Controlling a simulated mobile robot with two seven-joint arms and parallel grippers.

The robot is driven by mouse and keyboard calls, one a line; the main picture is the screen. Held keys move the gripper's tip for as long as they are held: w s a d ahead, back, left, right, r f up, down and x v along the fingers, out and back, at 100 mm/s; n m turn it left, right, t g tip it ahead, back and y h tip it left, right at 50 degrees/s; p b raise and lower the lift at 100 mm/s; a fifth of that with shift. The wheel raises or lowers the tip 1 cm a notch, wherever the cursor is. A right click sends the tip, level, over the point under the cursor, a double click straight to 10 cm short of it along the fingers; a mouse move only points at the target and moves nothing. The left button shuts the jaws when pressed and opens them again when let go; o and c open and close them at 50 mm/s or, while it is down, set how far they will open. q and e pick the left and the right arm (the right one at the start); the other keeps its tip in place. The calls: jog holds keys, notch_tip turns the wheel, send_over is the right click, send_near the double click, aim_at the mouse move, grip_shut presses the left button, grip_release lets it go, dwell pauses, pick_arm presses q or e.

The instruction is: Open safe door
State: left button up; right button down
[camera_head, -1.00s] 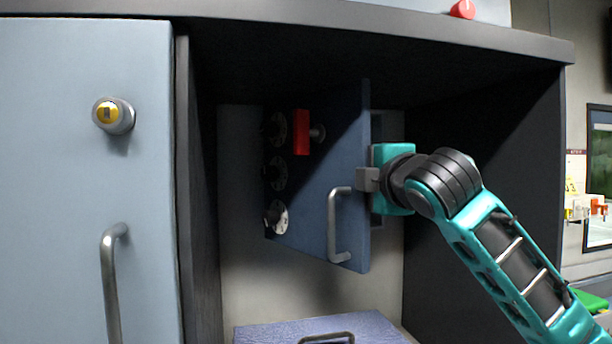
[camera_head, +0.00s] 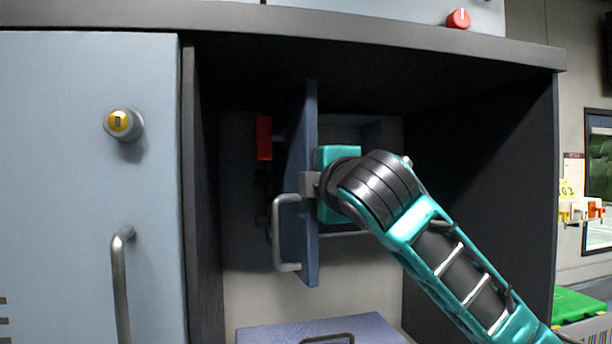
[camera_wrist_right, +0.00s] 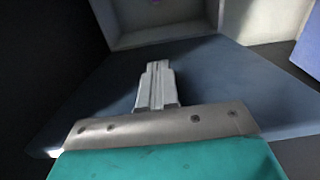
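The blue safe door (camera_head: 299,235) stands swung open inside the dark cabinet bay, seen almost edge-on in the head view. Its grey handle (camera_head: 277,235) and red lever (camera_head: 264,138) are on its left-facing side; its dials are mostly hidden. Part of the safe's opening (camera_head: 345,134) shows right of the door, behind my gripper. My right gripper (camera_head: 309,185) is at the door's free edge, on its inner side. In the right wrist view its fingers (camera_wrist_right: 157,70) are together with nothing between them, over the door's blue surface (camera_wrist_right: 215,75). Exact contact is hard to tell. My left gripper is out of view.
The bay's dark side walls (camera_head: 490,190) flank the safe. A blue-grey box with a handle (camera_head: 300,330) lies below the door. A closed light-blue cabinet door (camera_head: 70,200) with a yellow-centred lock (camera_head: 122,123) is at the left.

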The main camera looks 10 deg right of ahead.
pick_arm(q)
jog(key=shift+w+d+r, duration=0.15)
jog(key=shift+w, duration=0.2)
pick_arm(e)
jog(key=w+d+r, duration=0.1)
jog(key=d, duration=0.4)
jog(key=shift+w+d+r+m+h, duration=0.15)
jog(key=shift+w+d+m+h, duration=0.15)
jog(key=shift+w+d, duration=0.05)
jog(key=shift+s+a, duration=0.1)
jog(key=shift+a, duration=0.05)
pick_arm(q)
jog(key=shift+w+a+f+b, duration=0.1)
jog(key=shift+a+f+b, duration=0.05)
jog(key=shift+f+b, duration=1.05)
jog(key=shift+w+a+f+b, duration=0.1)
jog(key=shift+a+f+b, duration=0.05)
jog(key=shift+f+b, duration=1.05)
pick_arm(e)
jog(key=s+f, duration=0.1)
jog(key=s, duration=2.2)
jog(key=shift+d+f, duration=0.3)
jog(key=shift+d, duration=0.1)
